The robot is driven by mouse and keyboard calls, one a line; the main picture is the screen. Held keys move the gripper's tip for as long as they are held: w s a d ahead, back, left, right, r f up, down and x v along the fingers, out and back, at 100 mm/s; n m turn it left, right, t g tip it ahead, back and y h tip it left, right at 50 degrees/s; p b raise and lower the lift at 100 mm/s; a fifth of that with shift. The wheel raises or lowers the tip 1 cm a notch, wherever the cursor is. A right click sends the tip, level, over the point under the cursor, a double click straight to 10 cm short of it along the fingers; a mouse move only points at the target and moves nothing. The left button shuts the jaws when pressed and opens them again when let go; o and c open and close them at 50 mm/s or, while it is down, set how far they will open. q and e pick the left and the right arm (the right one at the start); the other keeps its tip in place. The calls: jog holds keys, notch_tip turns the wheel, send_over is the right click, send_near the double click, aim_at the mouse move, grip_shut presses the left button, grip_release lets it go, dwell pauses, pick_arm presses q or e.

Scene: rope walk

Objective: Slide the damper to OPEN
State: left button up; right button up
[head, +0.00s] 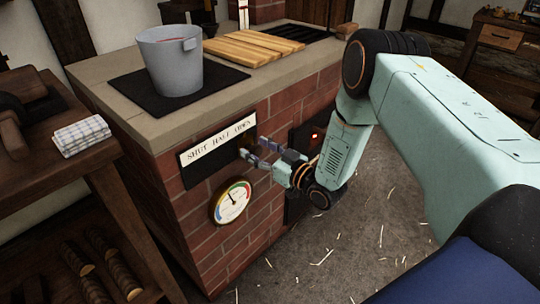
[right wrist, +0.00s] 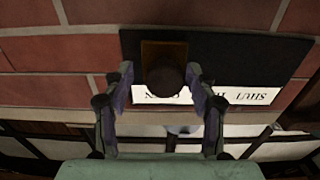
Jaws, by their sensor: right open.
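The damper is a dark plate (head: 190,172) on the stove's brick front, with a white label (head: 217,142) reading SHUT, HALF, OPEN from left to right. Its brass slider (right wrist: 151,53) with a round dark knob (right wrist: 165,79) stands at the OPEN end. The right wrist view shows the label upside down, with OPEN partly hidden by a finger. My right gripper (head: 254,151) is open at the knob, also seen in the right wrist view (right wrist: 160,75), with one finger on each side. I cannot tell whether either finger touches it. My left gripper is not in view.
A round gauge (head: 232,202) sits on the bricks below the plate. A grey bucket (head: 170,62) stands on a black hotplate on the stove top, near a slatted wooden board (head: 246,48). A wooden bench with a folded cloth (head: 81,136) stands at left. The straw-strewn floor is open.

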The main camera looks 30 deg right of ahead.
jog(key=v, duration=1.1)
jog(key=shift+s, duration=0.25)
jog(key=shift+r, duration=0.15)
jog(key=s+a+f+m+g+h+p, duration=0.1)
jog(key=s+a+f+m+g+h, duration=0.15)
jog(key=s+f+g, duration=0.3)
jog(key=s+a+f+m+g+h+p, duration=0.1)
jog(key=s+f+m+g, duration=0.3)
jog(key=f, duration=0.3)
jog(key=s+a+n+g+h+p, duration=0.1)
jog(key=s+a+g+p, duration=0.1)
jog(key=s, duration=0.9)
jog(key=s+a+r+n+g+h+p, duration=0.1)
jog(key=s+g, duration=0.4)
jog(key=s, duration=0.6)
jog(key=shift+a+r+h+p, duration=0.35)
jog(key=shift+a+p, duration=0.1)
jog(key=shift+a, duration=0.35)
jog(key=shift+g, duration=0.25)
